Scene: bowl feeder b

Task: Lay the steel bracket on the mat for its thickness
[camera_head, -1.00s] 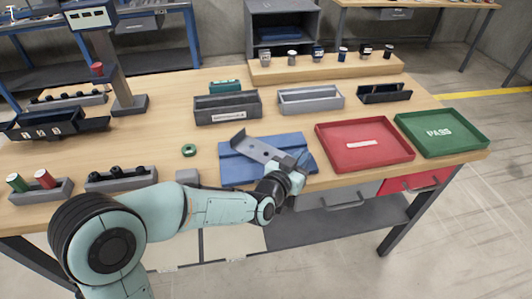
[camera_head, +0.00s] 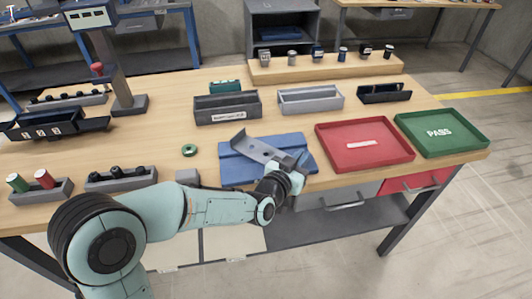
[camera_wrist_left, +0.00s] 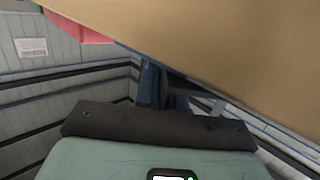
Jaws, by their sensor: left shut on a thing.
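The steel bracket (camera_head: 256,148) is a grey bent plate with holes and an upturned left end. In the head view it is over the blue mat (camera_head: 235,174) at the table's front edge. My left gripper (camera_head: 296,161) is shut on the bracket's right end, above the mat's right part. I cannot tell whether the bracket touches the mat. My right gripper is not in view.
A red tray (camera_head: 322,146) and a green PASS tray (camera_head: 484,146) stand right of the mat. A green ring (camera_head: 189,150) and a small grey block (camera_head: 187,177) are to the left. Dark and grey bins (camera_head: 227,115) stand behind. The wood between them is clear.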

